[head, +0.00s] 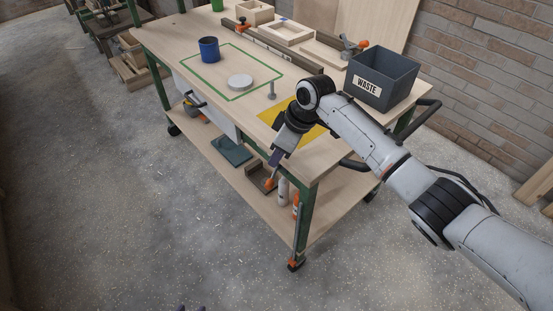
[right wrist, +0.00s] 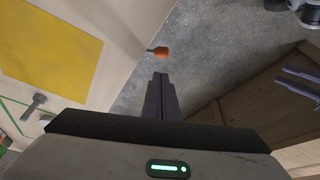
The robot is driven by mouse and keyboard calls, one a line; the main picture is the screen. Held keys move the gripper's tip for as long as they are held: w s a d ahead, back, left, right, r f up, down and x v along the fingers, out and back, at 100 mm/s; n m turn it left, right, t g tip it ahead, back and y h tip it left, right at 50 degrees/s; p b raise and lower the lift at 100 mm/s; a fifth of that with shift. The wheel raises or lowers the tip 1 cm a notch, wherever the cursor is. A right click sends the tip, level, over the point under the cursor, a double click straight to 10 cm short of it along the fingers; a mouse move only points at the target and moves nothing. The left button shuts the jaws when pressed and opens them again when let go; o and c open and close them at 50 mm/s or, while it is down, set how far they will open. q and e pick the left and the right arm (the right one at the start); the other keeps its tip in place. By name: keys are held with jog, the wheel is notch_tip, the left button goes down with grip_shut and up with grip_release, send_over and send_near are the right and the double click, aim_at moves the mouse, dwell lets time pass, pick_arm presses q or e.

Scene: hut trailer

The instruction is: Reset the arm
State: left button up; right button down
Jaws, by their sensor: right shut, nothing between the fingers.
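My right arm (head: 375,145) reaches in from the right in the head view, bent over the workbench's front right corner. My right gripper (head: 274,159) points down just off the bench's front edge. In the right wrist view, its two fingers (right wrist: 159,95) lie together with nothing between them. Only the tips of my left gripper (head: 191,308) show at the bottom edge of the head view. In the right wrist view, the left gripper's two fingers (right wrist: 299,82) show at the right, spread apart and empty.
An orange-tipped clamp (right wrist: 158,51) is near the right fingers. Open floor (head: 110,230) lies at left.

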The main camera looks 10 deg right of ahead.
dwell(0.3)
jog(key=s+a+f+m+t+y, duration=0.1)
jog(key=s+a+f+m+t, duration=0.2)
jog(key=s+f, duration=1.1)
jog(key=s+d+f+m+t+h, duration=0.1)
jog(key=s+d+m, duration=0.2)
jog(key=s+d, duration=0.2)
jog(key=s+d+f+m+t+h, duration=0.1)
jog(key=s+d, duration=0.5)
jog(key=s, duration=0.6)
jog(key=shift+m+t, duration=0.7)
jog(key=shift+m, duration=0.5)
